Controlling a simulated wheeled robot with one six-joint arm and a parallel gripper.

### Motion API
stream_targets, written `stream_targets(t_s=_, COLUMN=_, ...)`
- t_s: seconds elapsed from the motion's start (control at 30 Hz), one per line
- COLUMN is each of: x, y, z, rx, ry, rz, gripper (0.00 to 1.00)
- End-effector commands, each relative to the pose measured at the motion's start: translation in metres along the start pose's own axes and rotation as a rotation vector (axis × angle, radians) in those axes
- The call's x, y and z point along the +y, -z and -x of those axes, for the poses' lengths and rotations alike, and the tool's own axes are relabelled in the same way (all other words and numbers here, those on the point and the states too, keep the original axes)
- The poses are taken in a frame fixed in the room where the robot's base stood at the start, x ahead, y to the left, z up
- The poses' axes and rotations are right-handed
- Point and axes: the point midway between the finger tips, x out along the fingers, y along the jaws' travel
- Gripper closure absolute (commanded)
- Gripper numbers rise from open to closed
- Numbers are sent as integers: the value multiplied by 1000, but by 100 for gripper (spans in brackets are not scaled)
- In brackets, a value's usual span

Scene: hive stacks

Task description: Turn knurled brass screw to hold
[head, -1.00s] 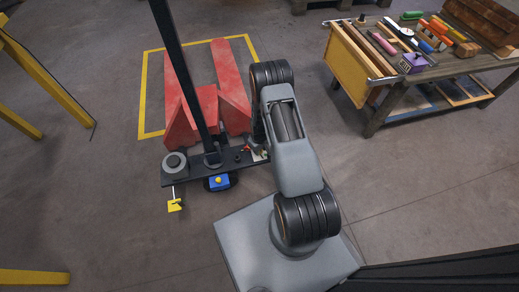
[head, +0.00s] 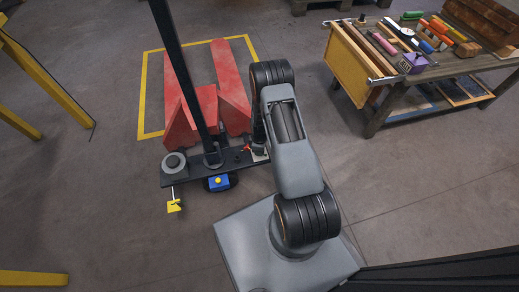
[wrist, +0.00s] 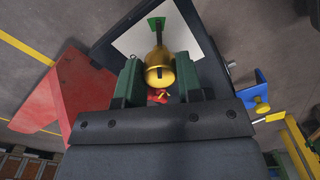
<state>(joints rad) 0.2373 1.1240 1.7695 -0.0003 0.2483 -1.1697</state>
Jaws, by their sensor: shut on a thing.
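The brass screw (wrist: 158,72) shows in the wrist view as a rounded gold body with a narrower stretch running up the picture to a small green patch (wrist: 156,22) on a pale plate (wrist: 128,40). My gripper (wrist: 158,64) has one green-padded finger on each side of the screw and is shut on it. A small red part (wrist: 157,96) shows just below the screw, partly hidden. In the head view my arm hides the screw and the gripper, which are by the right end of a dark beam (head: 238,161).
A blue block with a yellow knob (head: 218,182) and a yellow hook-like piece (head: 174,206) sit along the beam. A mast (head: 182,75) rises from it. A red pallet-jack-like frame (head: 230,70) lies behind. A workbench with tools (head: 378,120) stands at right; floor between is clear.

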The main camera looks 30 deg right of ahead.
Motion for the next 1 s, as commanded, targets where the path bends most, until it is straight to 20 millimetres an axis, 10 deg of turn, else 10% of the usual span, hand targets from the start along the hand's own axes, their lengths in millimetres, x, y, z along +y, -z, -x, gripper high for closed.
stream_targets(t_s=0.63, x=0, y=1, z=0, rx=1, ry=-2, rz=47, gripper=90)
stream_targets(t_s=0.67, x=0, y=1, z=0, rx=1, ry=-2, rz=47, gripper=66)
stream_targets(t_s=1.0, x=0, y=0, z=0, rx=0, ry=-1, rz=45, gripper=41)
